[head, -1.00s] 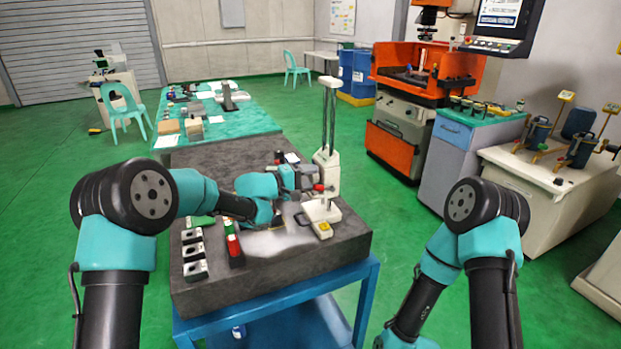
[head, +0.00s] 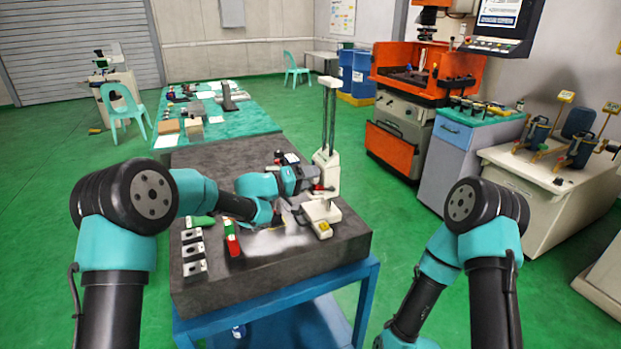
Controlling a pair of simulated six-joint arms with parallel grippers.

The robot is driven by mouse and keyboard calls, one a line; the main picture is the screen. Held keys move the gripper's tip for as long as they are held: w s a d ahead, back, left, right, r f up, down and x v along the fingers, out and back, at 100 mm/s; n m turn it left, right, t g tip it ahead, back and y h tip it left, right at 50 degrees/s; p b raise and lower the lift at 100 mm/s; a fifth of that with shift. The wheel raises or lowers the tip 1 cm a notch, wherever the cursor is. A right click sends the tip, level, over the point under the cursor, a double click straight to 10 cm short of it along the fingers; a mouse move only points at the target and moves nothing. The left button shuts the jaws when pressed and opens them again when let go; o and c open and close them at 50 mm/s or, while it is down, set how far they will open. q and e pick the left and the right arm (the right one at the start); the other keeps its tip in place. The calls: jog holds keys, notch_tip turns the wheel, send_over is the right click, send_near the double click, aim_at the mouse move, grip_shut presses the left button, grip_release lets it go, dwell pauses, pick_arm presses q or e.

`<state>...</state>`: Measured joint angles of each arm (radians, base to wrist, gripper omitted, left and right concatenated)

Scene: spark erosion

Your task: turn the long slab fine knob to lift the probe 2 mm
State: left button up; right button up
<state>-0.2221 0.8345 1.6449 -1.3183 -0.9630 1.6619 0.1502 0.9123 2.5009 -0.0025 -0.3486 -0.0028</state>
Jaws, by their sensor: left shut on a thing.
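A cream measuring stand (head: 326,170) with two dark upright columns stands at the right part of the dark stone slab (head: 310,262). A small red knob (head: 319,188) shows at the left side of the stand's lower body. My left gripper (head: 313,187) reaches in from the left and is shut on the knob, its fingers small and partly blended with the stand. The probe tip is too small to make out. My right arm hangs at the lower right, and its gripper is outside the picture.
A cream base piece with a yellow button (head: 325,230) is in front of the stand. The slab's front right is clear. A green-topped table (head: 250,115) is behind.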

pick_arm(q)
jog(key=shift+m, duration=0.8)
jog(key=o, duration=0.7)
jog(key=shift+c, duration=0.2)
jog(key=shift+a, duration=0.1)
jog(key=v, duration=1.7)
jog(key=shift+a, duration=0.15)
jog(key=shift+o, duration=0.3)
jog(key=shift+s, duration=0.1)
